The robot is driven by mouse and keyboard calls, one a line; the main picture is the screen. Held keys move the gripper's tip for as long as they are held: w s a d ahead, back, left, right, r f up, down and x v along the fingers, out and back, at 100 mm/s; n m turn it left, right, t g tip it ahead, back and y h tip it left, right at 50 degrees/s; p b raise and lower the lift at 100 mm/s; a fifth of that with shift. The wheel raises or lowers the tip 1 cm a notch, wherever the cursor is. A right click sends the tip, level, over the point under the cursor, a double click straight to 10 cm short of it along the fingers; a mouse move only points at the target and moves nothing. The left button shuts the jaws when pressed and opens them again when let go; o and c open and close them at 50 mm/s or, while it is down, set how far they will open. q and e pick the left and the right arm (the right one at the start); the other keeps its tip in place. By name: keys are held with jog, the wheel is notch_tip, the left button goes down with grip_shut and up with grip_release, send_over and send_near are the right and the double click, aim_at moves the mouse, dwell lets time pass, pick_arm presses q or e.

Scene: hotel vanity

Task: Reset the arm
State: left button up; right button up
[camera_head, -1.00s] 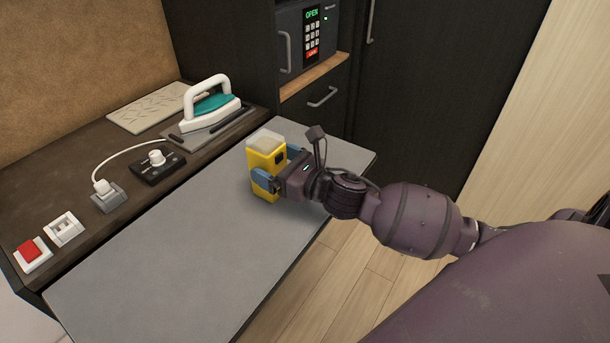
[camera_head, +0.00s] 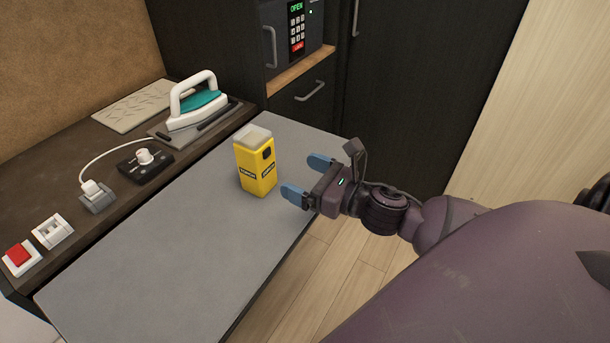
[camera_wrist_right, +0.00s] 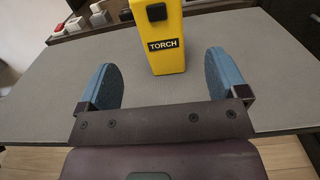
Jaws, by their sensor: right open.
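My right gripper (camera_head: 306,177) is open and empty, with its two blue fingers apart near the right edge of the grey tabletop. A yellow torch (camera_head: 256,170) with a pale top stands upright on the grey tabletop, just beyond the fingertips and apart from them. In the right wrist view the torch (camera_wrist_right: 160,38), with a black "TORCH" label, stands ahead between the lines of the open fingers (camera_wrist_right: 163,78). My left gripper is not in view.
The grey tabletop (camera_head: 160,245) is clear around the torch. A dark counter behind it holds an iron (camera_head: 197,102), a dial box (camera_head: 146,163), a plug in a socket (camera_head: 95,195), a switch (camera_head: 53,231) and a red button (camera_head: 18,256). A safe (camera_head: 298,35) reads "OPEN".

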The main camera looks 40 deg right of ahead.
dwell(0.4)
jog(key=shift+s+d+f+m+h, duration=0.1)
jog(key=shift+f+m+h, duration=0.15)
jog(key=shift+m, duration=0.35)
jog(key=shift+s+d+f+m+h, duration=0.1)
jog(key=shift+m+h, duration=0.25)
jog(key=shift+m, duration=0.25)
jog(key=s+d+f+m+g+h, duration=0.1)
jog(key=s+f+m+g+h, duration=0.25)
jog(key=m, duration=0.65)
jog(key=s+d+f+m+g+h, duration=0.2)
jog(key=s+f+m+h, duration=0.25)
jog(key=m, duration=0.55)
jog(key=s+a+f+m+g+y, duration=0.1)
jog(key=s+a+f+m+g, duration=0.15)
jog(key=s+m, duration=0.3)
jog(key=s+a+f+m+g, duration=0.1)
jog(key=s+f+m+g, duration=0.1)
jog(key=s+m+g, duration=0.3)
jog(key=s+a+f+m+g+y, duration=0.1)
jog(key=s+a+f+m+g, duration=0.1)
jog(key=s+m, duration=0.45)
jog(key=w+f+t+y, duration=0.1)
jog(key=w+f+t, duration=0.6)
jog(key=w+t, duration=0.2)
jog(key=shift+w+a+f+n, duration=0.2)
jog(key=shift+w+a+n, duration=0.1)
jog(key=shift+a, duration=0.1)
